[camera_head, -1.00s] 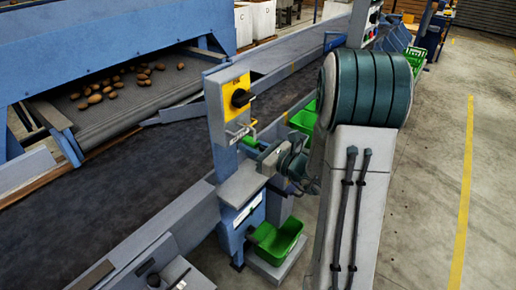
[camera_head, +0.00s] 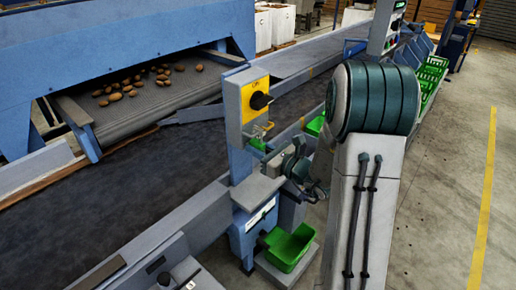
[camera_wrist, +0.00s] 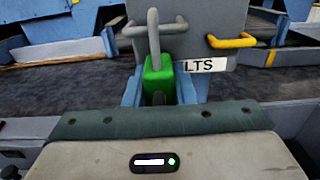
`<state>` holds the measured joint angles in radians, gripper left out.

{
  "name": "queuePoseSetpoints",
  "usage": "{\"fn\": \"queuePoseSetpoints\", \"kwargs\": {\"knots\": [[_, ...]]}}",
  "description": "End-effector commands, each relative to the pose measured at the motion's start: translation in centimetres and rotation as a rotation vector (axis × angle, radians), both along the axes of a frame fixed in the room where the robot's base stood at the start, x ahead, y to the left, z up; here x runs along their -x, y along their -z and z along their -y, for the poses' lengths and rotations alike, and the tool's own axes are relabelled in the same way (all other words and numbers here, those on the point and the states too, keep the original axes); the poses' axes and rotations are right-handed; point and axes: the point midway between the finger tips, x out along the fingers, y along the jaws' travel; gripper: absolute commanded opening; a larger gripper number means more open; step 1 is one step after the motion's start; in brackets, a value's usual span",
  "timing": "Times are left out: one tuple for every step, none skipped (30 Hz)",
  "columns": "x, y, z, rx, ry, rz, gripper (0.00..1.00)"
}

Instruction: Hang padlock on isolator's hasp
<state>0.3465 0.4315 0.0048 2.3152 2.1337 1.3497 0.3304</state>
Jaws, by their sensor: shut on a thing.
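The isolator has a yellow plate with a black knob (camera_head: 259,100) on the blue post. In the wrist view, a grey bar hasp (camera_wrist: 133,30) sticks out from its grey housing, and a yellow bar (camera_wrist: 232,41) sits to its right. My gripper (camera_wrist: 158,92) is shut on the green padlock (camera_wrist: 159,76), with a blue finger on each side. The padlock is upright, its grey shackle (camera_wrist: 153,32) pointing up and crossing the grey bar in the picture. I cannot tell whether the shackle is around the bar or only in front. The padlock also shows in the head view (camera_head: 257,143).
An "LTS" label (camera_wrist: 205,65) is right of the padlock. A grey shelf (camera_head: 256,191) juts out below the isolator, with a green bin (camera_head: 289,248) lower down. The dark conveyor belt (camera_head: 120,196) runs behind the post. Open floor lies to the right.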

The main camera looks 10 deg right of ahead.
Motion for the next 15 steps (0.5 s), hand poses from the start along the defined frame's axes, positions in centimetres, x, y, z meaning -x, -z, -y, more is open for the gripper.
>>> {"fn": "queuePoseSetpoints", "kwargs": {"knots": [[-0.01,-0.07,0.01,0.000,0.000,0.001,0.04],[-0.01,-0.07,0.01,0.000,0.000,0.001,0.04],[0.00,-0.07,0.00,0.000,0.000,0.001,0.26],[0.00,-0.07,0.00,-0.001,0.000,0.001,0.35],[0.00,-0.07,0.00,0.000,0.000,0.001,0.43],[0.00,-0.07,0.00,-0.001,0.000,0.001,0.49],[0.00,-0.07,0.00,-0.001,0.000,0.001,0.49],[0.00,-0.06,0.00,-0.001,0.000,0.001,0.49],[0.00,-0.06,0.00,-0.001,0.000,0.001,0.49],[0.00,-0.05,0.00,-0.001,0.000,0.001,0.49],[0.00,-0.05,0.00,-0.001,0.000,0.001,0.49],[0.01,-0.01,0.00,0.000,0.000,0.000,0.49],[0.02,0.00,0.01,0.000,0.000,0.000,0.49],[0.05,0.00,0.04,0.000,0.000,0.000,0.49],[0.14,0.01,0.13,0.000,0.001,0.000,0.49]]}}
